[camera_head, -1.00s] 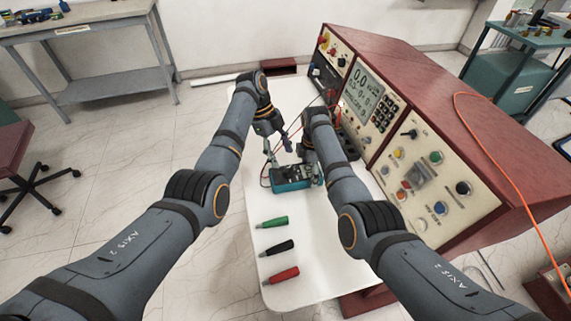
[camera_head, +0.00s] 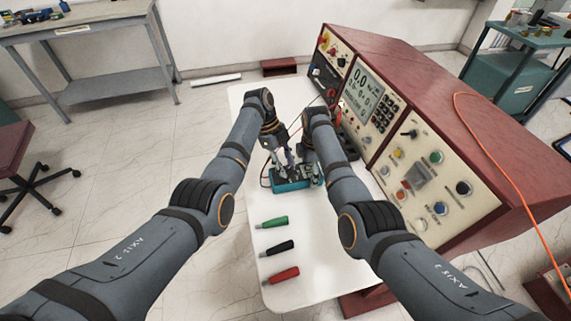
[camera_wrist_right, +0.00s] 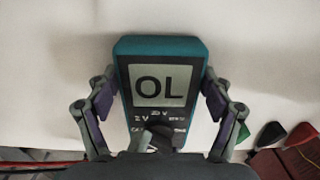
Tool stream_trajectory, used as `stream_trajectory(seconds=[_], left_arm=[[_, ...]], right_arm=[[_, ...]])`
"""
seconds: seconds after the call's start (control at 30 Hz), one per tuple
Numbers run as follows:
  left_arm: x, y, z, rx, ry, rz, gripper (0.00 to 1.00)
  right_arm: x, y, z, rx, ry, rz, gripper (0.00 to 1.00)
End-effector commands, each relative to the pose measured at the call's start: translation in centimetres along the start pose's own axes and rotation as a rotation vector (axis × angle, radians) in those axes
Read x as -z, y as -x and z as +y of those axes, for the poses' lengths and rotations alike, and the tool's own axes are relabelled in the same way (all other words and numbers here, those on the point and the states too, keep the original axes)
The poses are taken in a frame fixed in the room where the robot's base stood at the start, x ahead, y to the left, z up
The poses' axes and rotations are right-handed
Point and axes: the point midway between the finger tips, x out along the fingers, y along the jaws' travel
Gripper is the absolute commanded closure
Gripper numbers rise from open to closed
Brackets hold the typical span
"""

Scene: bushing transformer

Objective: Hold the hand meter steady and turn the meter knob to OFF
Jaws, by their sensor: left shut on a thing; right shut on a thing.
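The hand meter (camera_head: 291,186), teal with a dark face, lies on the white table. In the right wrist view its teal case (camera_wrist_right: 160,45) shows a grey display (camera_wrist_right: 160,86) reading "OL". My right gripper (camera_wrist_right: 159,98) has a finger on each side of the meter and is shut on its body; its tips are mostly hidden in the head view. My left gripper (camera_head: 286,165) reaches down over the meter's face and is shut on the meter knob. The knob and its pointer are largely hidden, so its setting cannot be read.
Green (camera_head: 274,222), black (camera_head: 279,247) and red (camera_head: 281,275) probe-like handles lie on the near table (camera_head: 247,185). The large test console (camera_head: 450,150) stands close on the right. Thin leads run beside the meter. The table left of the handles is clear.

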Motion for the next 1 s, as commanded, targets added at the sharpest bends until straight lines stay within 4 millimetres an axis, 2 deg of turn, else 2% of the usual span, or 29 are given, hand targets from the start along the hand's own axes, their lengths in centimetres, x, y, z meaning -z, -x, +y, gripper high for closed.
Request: stream_trajectory(seconds=[0.37, 1.0], left_arm=[[-0.03, -0.03, 0.06, 0.028, 0.067, -0.001, 0.94], [0.12, -0.12, 0.56, 0.221, 0.532, -0.002, 0.94]], right_arm=[[-0.01, 0.00, 0.01, -0.001, 0.000, 0.000, 0.69], [0.00, -0.01, -0.02, 0.001, 0.000, 0.000, 0.69]])
